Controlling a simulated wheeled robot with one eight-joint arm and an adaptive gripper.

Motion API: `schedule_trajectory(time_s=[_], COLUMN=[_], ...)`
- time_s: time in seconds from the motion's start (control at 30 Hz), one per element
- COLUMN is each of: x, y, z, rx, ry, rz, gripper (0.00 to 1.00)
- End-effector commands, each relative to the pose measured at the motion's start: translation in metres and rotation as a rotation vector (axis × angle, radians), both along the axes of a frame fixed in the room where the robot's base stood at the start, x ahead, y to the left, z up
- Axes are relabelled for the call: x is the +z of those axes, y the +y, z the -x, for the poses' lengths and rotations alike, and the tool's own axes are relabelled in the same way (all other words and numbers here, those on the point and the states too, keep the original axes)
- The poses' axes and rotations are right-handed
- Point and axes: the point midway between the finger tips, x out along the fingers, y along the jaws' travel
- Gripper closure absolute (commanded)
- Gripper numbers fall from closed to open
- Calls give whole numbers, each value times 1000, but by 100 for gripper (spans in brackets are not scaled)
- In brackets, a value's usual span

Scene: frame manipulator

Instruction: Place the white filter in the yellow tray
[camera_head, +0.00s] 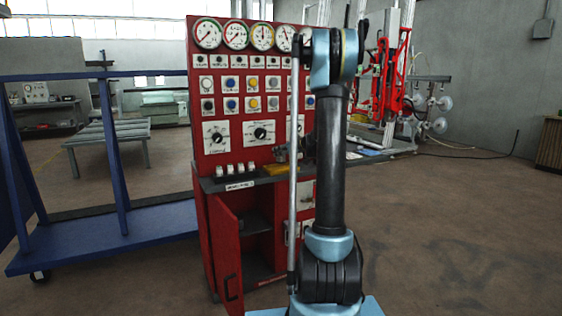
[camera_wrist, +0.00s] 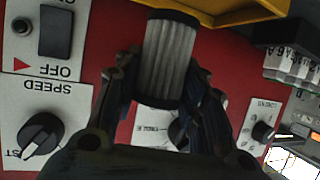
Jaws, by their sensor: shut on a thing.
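The white filter (camera_wrist: 168,57), a pleated cylinder with black end caps, is in the wrist view. My gripper (camera_wrist: 160,88) is shut on it, with a finger on each side. The yellow tray (camera_wrist: 232,14) shows at the top edge of the wrist view, close to the filter's far end; most of it is cut off. In the head view the yellow tray (camera_head: 275,170) lies on the red panel's shelf. My gripper (camera_head: 283,153) is just above it there, partly hidden by my arm. I cannot make out the filter in the head view.
The red control panel (camera_head: 225,150) with gauges, knobs and buttons stands behind my gripper. Small white switches (camera_head: 235,169) stand on its shelf, left of the tray. A red cabinet door (camera_head: 226,252) hangs open below. A blue frame cart (camera_head: 105,235) stands at left.

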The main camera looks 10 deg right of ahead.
Motion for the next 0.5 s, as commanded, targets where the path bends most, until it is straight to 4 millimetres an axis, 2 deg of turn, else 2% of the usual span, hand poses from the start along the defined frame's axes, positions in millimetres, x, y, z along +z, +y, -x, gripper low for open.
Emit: schedule_trajectory(time_s=[0.23,0.5], x=[-31,-34], y=[0,0], z=[-1,0], rx=[0,0], ry=[0,0], rz=[0,0], gripper=[86,86])
